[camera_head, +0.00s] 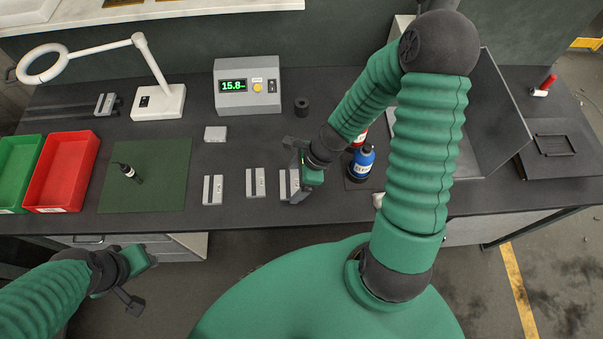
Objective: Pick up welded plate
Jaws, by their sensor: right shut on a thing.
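Several grey metal plates lie on the dark bench, each with a lengthwise seam: one at the left (213,190) and one in the middle (256,182). A third plate (284,184) is at the right, partly hidden by my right gripper (298,186). My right gripper points down at the bench and is shut on this third plate. Whether the plate touches the bench is unclear. My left gripper (147,268) hangs in front of the bench, low at the left, away from the plates; its jaw opening cannot be made out.
A blue bottle (361,162) and a red one stand just right of my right gripper. A grey meter box (247,87), a ring lamp (158,101) and a small grey block (215,133) stand behind. Red (61,207) and green bins are left, beside a green mat (165,165).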

